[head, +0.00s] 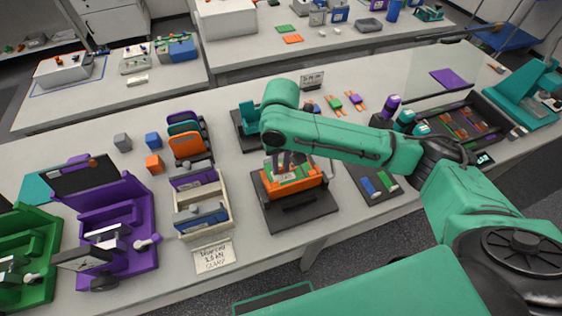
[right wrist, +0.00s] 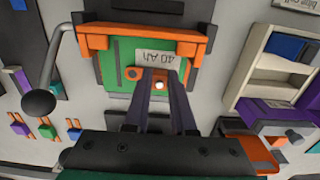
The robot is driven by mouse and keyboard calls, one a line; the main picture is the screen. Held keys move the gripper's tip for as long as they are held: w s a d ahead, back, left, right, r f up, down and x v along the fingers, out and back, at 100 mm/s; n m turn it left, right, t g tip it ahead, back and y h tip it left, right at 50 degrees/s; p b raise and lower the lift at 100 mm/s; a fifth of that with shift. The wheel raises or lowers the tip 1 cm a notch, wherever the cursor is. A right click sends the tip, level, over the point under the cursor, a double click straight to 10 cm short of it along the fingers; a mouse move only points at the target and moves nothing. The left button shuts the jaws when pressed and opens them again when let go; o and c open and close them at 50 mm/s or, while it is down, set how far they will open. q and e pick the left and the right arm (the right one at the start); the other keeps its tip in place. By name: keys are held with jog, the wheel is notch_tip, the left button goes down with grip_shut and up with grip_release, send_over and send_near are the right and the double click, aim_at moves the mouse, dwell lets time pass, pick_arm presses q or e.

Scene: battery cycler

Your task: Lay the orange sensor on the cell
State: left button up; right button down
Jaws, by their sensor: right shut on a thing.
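The green cell (head: 299,172) sits in an orange clamp fixture (head: 272,190) on a dark base, front centre of the bench. It also shows in the right wrist view (right wrist: 119,60), with a white "40 Ah" label. My right gripper (head: 287,157) points down at the cell, its fingertips over the cell's face. In the right wrist view the right gripper (right wrist: 161,75) is shut on a small orange piece, likely the orange sensor (right wrist: 159,77); the fingers hide most of it. I cannot tell whether it touches the cell. My left gripper is not in view.
A cream tray (head: 217,190) with upright cells stands left of the fixture, behind a paper note (head: 213,257). A purple fixture (head: 128,220) stands further left. A dark mat with blue and green pieces (head: 375,190) lies to the right. Small cubes (head: 153,140) lie behind the tray.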

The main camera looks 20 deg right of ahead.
jog(key=shift+f, duration=0.1)
dwell(0.3)
jog(key=c, duration=0.7)
grip_release()
notch_tip(320, 180, up, 15)
jog(key=shift+f, duration=0.2)
